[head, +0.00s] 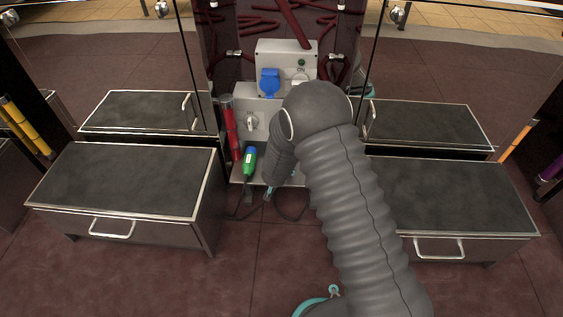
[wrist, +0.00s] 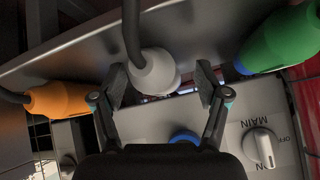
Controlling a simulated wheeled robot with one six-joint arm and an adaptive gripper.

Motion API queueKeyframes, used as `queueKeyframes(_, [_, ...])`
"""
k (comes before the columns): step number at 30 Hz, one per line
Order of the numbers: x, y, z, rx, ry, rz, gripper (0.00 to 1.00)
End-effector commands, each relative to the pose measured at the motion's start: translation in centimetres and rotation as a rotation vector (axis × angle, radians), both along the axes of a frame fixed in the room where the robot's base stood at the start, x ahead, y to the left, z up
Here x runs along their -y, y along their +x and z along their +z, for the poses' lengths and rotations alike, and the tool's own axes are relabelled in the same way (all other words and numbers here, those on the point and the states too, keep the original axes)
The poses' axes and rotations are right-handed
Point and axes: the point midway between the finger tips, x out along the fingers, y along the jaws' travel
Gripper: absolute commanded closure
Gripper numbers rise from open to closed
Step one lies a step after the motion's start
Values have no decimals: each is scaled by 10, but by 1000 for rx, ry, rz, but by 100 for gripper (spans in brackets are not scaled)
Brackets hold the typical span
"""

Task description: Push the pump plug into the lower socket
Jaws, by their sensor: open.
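In the wrist view a pale grey plug (wrist: 155,73) on a black cable lies between the two fingers of my gripper (wrist: 163,84). The fingers are open, one on each side of it, with no clear grip. I cannot tell whether this is the pump plug. A blue socket (wrist: 184,137), apparently the lower one, shows next to the MAIN switch (wrist: 262,147), partly hidden by my gripper. In the head view the upper blue socket (head: 269,83) is on the upper grey box (head: 297,53). My arm hides part of the lower box (head: 238,104) and most of my gripper.
A green plug (wrist: 283,40) with a blue end is at the right in the wrist view, and an orange plug (wrist: 57,99) is at the left. A red cylinder (head: 230,128) stands beside the boxes. Dark-topped cabinets (head: 127,180) flank the station, with floor in front.

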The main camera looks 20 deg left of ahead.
Motion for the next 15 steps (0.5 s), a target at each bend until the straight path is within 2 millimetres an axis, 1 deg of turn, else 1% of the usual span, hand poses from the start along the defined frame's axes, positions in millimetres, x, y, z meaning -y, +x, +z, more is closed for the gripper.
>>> queueKeyframes(14, [0, 0, 0, 0, 1, -1, 26])
queueKeyframes(15, [0, 0, 0, 0, 1, -1, 33])
